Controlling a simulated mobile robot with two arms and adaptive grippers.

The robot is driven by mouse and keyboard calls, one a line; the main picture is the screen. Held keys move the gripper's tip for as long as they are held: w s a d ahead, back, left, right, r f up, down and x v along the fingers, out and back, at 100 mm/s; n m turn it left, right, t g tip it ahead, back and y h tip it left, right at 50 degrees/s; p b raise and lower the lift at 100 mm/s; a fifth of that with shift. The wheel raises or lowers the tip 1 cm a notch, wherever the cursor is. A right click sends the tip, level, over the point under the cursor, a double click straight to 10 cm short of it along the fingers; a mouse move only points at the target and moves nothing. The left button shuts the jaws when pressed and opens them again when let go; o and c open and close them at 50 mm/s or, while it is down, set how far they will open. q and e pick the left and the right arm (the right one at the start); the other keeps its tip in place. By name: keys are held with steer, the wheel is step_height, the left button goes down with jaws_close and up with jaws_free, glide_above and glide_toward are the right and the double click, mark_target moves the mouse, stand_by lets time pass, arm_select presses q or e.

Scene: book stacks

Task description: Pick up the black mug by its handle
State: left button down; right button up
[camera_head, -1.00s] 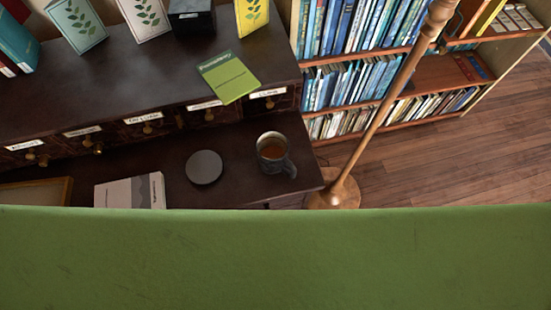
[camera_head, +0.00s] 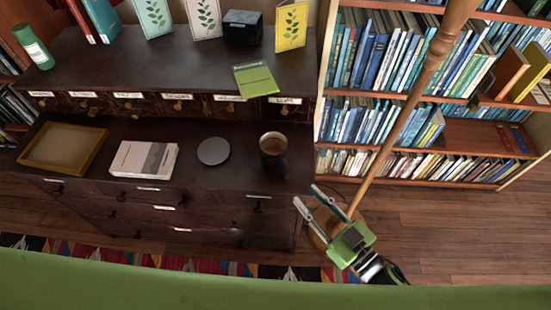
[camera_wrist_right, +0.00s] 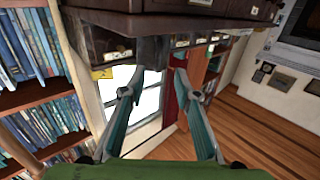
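The black mug (camera_head: 273,167) stands upright near the right end of the dark cabinet's lower top (camera_head: 225,185), with brown liquid inside. Its handle does not show clearly now. My right gripper (camera_head: 306,195) is to the lower right of the mug in the head view, apart from it and just off the cabinet's right end. Its two fingers are spread with nothing between them. In the right wrist view the open fingers (camera_wrist_right: 157,76) point toward a dark grey shape, which I cannot surely tell is the mug. My left gripper is not in view.
A grey disc (camera_head: 213,151), a book (camera_head: 144,160) and a wooden tray (camera_head: 63,147) lie left of the mug. A green booklet (camera_head: 255,80) lies on the raised shelf. A wooden pole (camera_head: 400,120) stands close behind my right gripper. A bookcase (camera_head: 430,170) fills the right back.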

mark_target(286, 173)
steer(key=x, duration=0.4)
steer(key=shift+w+a, duration=0.1)
steer(key=shift+w, duration=0.05)
steer(key=shift+w+a+r, duration=0.1)
steer(key=shift+w+a, duration=0.2)
steer(key=shift+w, duration=0.05)
steer(key=p+x, duration=0.1)
steer(key=x, duration=0.3)
steer(key=shift+w+a+r, duration=0.1)
steer(key=shift+w+a, duration=0.2)
jaws_close()
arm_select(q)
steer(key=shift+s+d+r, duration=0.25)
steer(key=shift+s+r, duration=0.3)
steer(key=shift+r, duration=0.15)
arm_select(e)
steer(key=shift+r, duration=0.1)
